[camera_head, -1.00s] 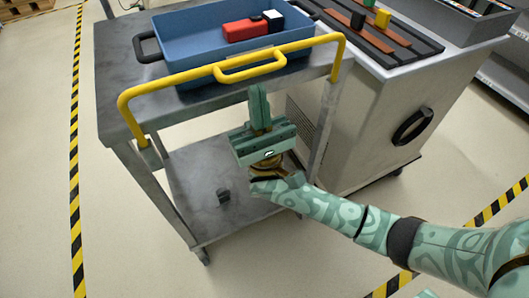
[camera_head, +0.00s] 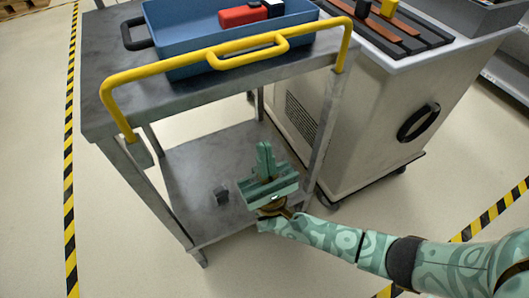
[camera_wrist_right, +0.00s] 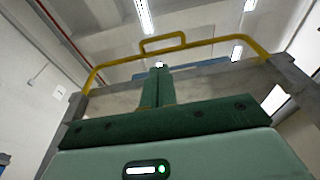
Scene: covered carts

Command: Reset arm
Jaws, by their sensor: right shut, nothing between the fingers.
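My right gripper (camera_head: 264,158) is shut and empty. In the head view it points up and away, in front of the cart's right side, at a height between the shelves as pictured. In the right wrist view the closed fingers (camera_wrist_right: 157,88) point up toward the yellow handle (camera_wrist_right: 165,50) of the cart, which shows above them. My left gripper is not in view.
A grey two-shelf cart (camera_head: 110,100) with a yellow rail carries a blue tray (camera_head: 185,40) holding a red object (camera_head: 243,15). A cabinet (camera_head: 375,110) stands right. Floor is clear at left.

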